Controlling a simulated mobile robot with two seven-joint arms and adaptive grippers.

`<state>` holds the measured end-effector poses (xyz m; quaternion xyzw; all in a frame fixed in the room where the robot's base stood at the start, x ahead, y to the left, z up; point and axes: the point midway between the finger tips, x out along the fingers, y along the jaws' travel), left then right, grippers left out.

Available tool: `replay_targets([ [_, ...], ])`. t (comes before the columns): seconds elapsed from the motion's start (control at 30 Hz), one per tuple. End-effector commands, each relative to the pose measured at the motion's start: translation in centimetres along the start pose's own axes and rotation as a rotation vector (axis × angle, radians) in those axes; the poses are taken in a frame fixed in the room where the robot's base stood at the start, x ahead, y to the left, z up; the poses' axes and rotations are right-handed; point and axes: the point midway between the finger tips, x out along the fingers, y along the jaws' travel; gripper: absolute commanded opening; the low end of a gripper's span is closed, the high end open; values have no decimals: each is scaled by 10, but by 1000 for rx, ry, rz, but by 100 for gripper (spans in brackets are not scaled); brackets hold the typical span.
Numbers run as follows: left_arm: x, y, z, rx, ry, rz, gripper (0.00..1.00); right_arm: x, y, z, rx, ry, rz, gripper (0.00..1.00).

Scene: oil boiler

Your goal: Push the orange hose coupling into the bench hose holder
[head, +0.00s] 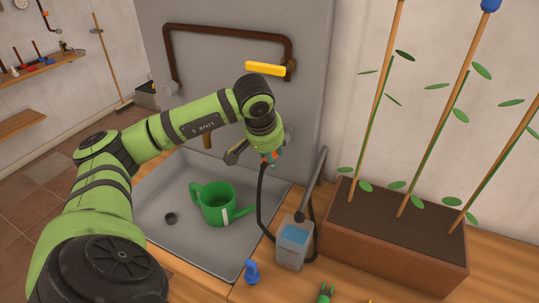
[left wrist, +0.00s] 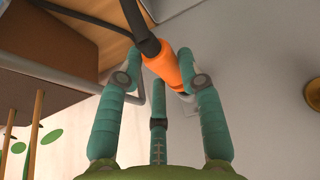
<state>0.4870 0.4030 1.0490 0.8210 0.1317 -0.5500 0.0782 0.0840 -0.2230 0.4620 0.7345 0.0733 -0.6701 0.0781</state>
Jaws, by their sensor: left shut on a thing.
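The orange hose coupling (left wrist: 181,71) is held between the teal fingers of my left gripper (left wrist: 160,78), with a black hose running from its upper end in the left wrist view. In the head view my left gripper (head: 271,157) is above the sink's right edge, and the coupling is mostly hidden there by the gripper. A grey pipe (head: 313,183) rises from that box. I cannot tell which part is the hose holder.
A green watering can (head: 217,203) and a small dark ring (head: 170,218) are in the grey sink (head: 245,247). A blue object (head: 252,271) stands in front of the box. A brown planter (head: 400,235) with staked plants fills the right. A yellow lever (head: 265,68) is on the wall pipe.

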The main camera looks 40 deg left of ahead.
Motion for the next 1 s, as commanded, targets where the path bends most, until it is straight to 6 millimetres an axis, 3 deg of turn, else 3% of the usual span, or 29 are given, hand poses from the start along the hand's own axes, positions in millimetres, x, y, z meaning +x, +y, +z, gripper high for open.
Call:
replay_targets([
  [0.83,9,0,-24,-1,1,1,3,-10,0,-2,-1,1,0,64],
  [0.87,9,0,-24,0,1,1,41,-10,0,-2,-2,1,0,64],
  [0.9,10,0,-24,0,1,1,57,-10,0,-2,-2,1,0,64],
  [0.93,10,0,-24,0,1,0,64,-10,0,-2,-2,1,0,64],
  [1.0,10,0,-24,0,1,0,64,-10,0,-2,-2,1,0,64],
])
